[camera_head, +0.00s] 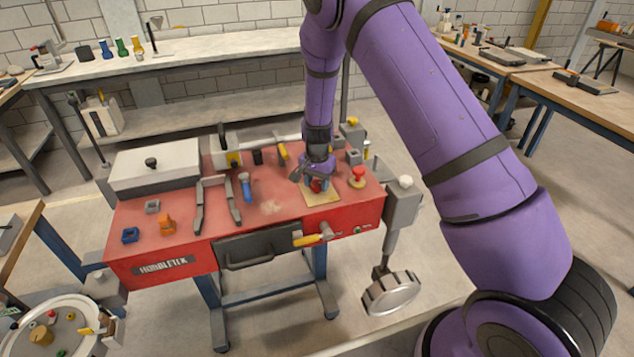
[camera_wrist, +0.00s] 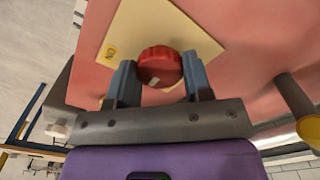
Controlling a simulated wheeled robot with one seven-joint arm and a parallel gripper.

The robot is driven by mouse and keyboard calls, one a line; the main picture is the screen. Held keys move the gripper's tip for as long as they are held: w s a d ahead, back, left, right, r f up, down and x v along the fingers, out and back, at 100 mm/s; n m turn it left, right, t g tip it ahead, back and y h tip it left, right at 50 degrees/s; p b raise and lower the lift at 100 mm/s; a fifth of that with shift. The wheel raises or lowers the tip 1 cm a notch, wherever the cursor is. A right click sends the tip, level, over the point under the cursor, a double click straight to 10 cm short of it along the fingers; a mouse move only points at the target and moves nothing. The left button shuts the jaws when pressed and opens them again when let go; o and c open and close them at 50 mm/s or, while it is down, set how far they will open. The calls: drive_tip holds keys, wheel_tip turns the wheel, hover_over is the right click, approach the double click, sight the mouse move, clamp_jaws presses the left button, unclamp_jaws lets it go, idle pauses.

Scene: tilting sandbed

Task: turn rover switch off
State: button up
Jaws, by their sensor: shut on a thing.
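A round red knob (camera_wrist: 160,62) with a white mark on its side stands on a cream plate (camera_wrist: 200,40) on the red bench top. I take the knob to be the rover switch. In the head view the knob (camera_head: 316,186) and plate (camera_head: 326,199) lie at the right of the bench, partly hidden by my gripper (camera_head: 314,180). In the wrist view my gripper (camera_wrist: 160,75) has a blue-grey finger on each side of the knob and is shut on it.
On the bench (camera_head: 140,237), a red mushroom button (camera_head: 358,175) stands right of the plate. A blue-handled tool (camera_head: 246,187) and a white lidded box (camera_head: 153,165) lie left. A yellow-handled valve (camera_head: 306,240) sticks out in front. The bench top left of the plate is partly clear.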

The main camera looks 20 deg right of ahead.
sight(317, 183)
drive_tip(key=n, duration=0.4)
drive_tip(key=shift+n, duration=2.2)
drive_tip(key=o, duration=0.9)
wheel_tip(317, 183, up, 11)
drive_tip(key=shift+f, duration=0.15)
